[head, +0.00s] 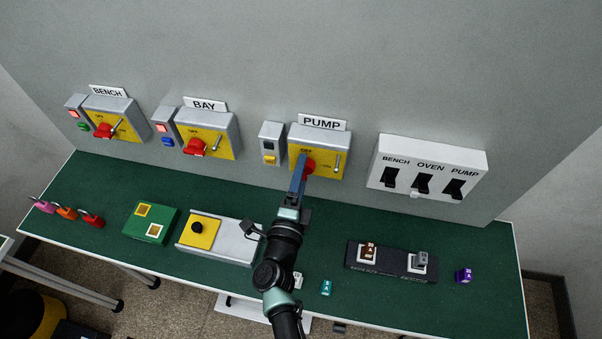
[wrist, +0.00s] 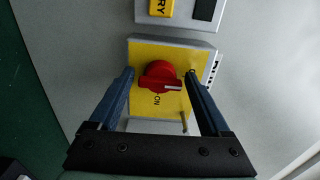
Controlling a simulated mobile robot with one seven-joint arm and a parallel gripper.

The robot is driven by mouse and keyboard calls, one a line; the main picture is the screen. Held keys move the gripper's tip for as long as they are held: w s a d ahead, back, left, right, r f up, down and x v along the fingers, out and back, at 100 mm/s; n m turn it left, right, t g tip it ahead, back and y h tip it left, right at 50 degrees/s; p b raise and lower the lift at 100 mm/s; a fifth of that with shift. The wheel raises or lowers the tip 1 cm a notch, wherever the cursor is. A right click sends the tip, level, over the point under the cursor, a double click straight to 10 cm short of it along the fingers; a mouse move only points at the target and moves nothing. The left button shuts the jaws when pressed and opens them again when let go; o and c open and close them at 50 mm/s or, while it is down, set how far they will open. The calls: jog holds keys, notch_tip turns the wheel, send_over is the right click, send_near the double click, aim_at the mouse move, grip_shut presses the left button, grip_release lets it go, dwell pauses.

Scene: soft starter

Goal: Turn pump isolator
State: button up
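The pump isolator is a yellow-faced grey box (head: 331,160) under the PUMP sign (head: 322,123) on the wall, with a red rotary knob (head: 310,167). In the wrist view the red knob (wrist: 158,77) has a white mark pointing right, and the word ON shows below it. My gripper (head: 301,160) reaches up to the knob and partly hides it in the head view. In the wrist view my gripper (wrist: 161,74) is open, with one blue finger on each side of the knob and a visible gap to both.
A small metal lever (wrist: 184,122) sticks out beside the knob. A grey box with a yellow button (head: 270,145) adjoins the isolator on the left. The BAY isolator (head: 209,136) and a three-switch panel (head: 428,167) flank it. The green bench (head: 330,222) below carries several small items.

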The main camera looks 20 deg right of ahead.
jog(key=b+v, duration=0.1)
jog(key=v, duration=1.2)
dwell(0.4)
